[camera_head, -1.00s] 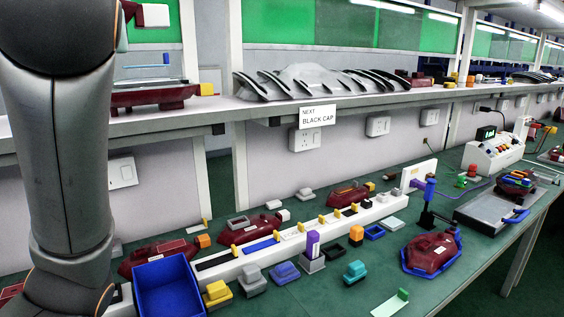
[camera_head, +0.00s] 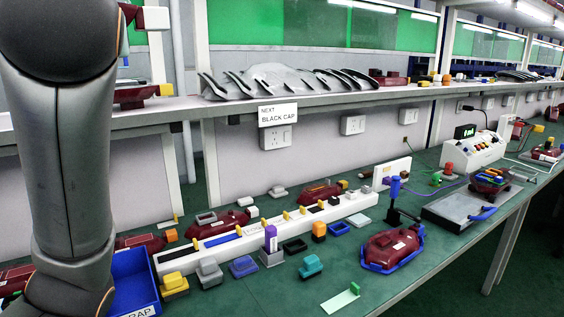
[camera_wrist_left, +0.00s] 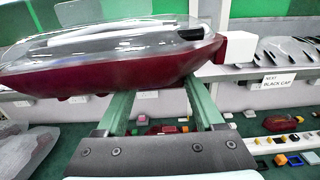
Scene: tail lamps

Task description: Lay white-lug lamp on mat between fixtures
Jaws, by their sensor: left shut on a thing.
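The white-lug lamp (camera_wrist_left: 105,76) has a dark red body, a clear upper shell and a white block lug (camera_wrist_left: 236,46). In the left wrist view my left gripper (camera_wrist_left: 158,90) is shut on it from below, holding it in the air. In the head view only its white lug end (camera_head: 156,18) shows, at top left beside my arm. The green bench surface (camera_head: 250,292) is visible, but I cannot pick out a separate mat. A blue-rimmed fixture (camera_head: 366,267) holds another red lamp (camera_head: 392,243). A grey tray fixture (camera_head: 462,207) lies beyond it. My right gripper is not in view.
A long white rack (camera_head: 227,243) with coloured parts runs along the bench. A blue bin (camera_head: 135,280) stands at front left. A blue-handled post (camera_head: 394,190) rises near the fixtures. A shelf (camera_head: 235,110) with a "NEXT BLACK CAP" sign (camera_head: 278,114) crosses above.

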